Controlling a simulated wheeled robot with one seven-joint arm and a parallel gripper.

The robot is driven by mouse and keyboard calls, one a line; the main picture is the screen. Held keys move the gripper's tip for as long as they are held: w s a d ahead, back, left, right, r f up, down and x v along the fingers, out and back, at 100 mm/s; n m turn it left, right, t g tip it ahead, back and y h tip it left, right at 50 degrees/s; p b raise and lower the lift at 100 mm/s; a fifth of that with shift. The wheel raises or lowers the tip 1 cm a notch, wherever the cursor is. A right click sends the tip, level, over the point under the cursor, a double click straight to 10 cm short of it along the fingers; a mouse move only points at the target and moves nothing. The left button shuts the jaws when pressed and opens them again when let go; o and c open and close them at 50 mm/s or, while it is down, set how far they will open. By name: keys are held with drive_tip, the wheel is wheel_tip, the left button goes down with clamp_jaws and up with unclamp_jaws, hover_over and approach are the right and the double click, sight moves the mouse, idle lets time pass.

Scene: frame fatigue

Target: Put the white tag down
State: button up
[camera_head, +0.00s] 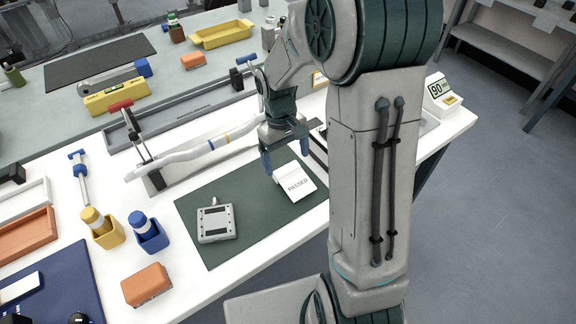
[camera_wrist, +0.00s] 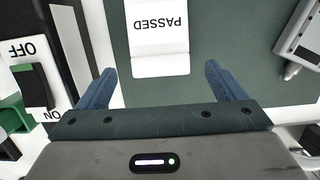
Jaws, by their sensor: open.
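The white tag (camera_head: 294,184) carries the word PASSED and lies on the dark green mat (camera_head: 255,228), near its upper right part. It also shows in the wrist view (camera_wrist: 160,30), where it looks folded, with a blank lower flap. My gripper (camera_head: 287,162) is just above and beside the tag. In the wrist view my two blue fingers (camera_wrist: 168,82) are spread wide and empty, with the tag ahead of them and between their lines. The tag appears apart from both fingers.
A grey box device (camera_head: 215,223) sits on the mat's left part. A white frame tube (camera_head: 185,155) in a stand lies behind. An OFF/ON switch panel (camera_wrist: 30,80) is at the left in the wrist view. Yellow and blue bottle holders and an orange block (camera_head: 147,285) stand left.

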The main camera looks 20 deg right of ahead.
wheel_tip(320, 180, up, 6)
drive_tip(key=w+r, duration=0.1)
drive_tip(key=s+r+m+t, duration=0.2)
drive_tip(key=s, duration=0.6)
drive_tip(key=s+r+m+t, duration=0.1)
drive_tip(key=s+r+t, duration=0.1)
drive_tip(key=s, duration=0.5)
drive_tip(key=shift+s+r+m+t+y, duration=0.3)
drive_tip(key=shift+s+r+m+t, duration=0.1)
drive_tip(key=shift+r, duration=0.35)
drive_tip(key=shift+r+p, duration=0.2)
drive_tip(key=shift+p, duration=0.15)
